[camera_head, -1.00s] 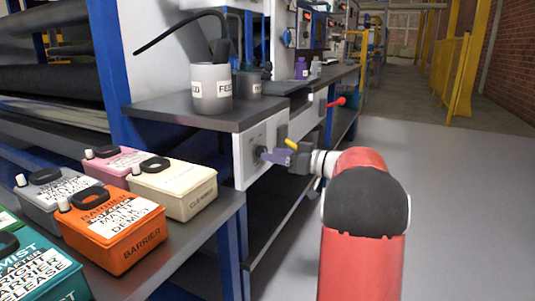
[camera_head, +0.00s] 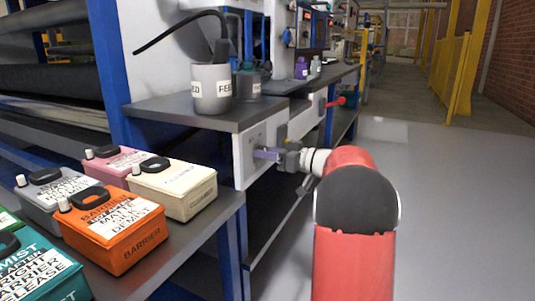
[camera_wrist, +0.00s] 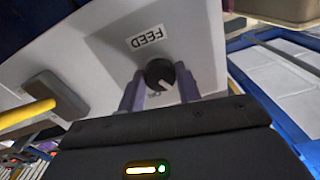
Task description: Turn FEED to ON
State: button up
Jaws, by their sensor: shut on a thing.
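The FEED knob (camera_wrist: 158,73) is round and black with a pale pointer line. It sits on a white panel under the FEED label (camera_wrist: 147,38), and the pointer slants to the lower right in the wrist view. My gripper (camera_wrist: 159,88) has its purple fingers on either side of the knob, shut on it. Small lettering below the knob is mostly hidden, so I cannot read the setting. In the head view my gripper (camera_head: 262,154) reaches the front of the white panel (camera_head: 244,166) below the grey shelf; the knob is hidden there.
A grey block with a yellow handle (camera_wrist: 27,113) is beside the knob on the panel. A red handle (camera_head: 336,102) sticks out farther along. Several labelled boxes, including an orange one (camera_head: 128,250), fill the near bench. The floor at right is clear.

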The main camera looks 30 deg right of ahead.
jog(key=shift+m+b, duration=0.3)
jog(key=shift+b, duration=0.05)
jog(key=shift+m+b, duration=0.85)
jog(key=shift+m, duration=4.75)
jog(key=o, duration=1)
jog(key=shift+c, duration=0.2)
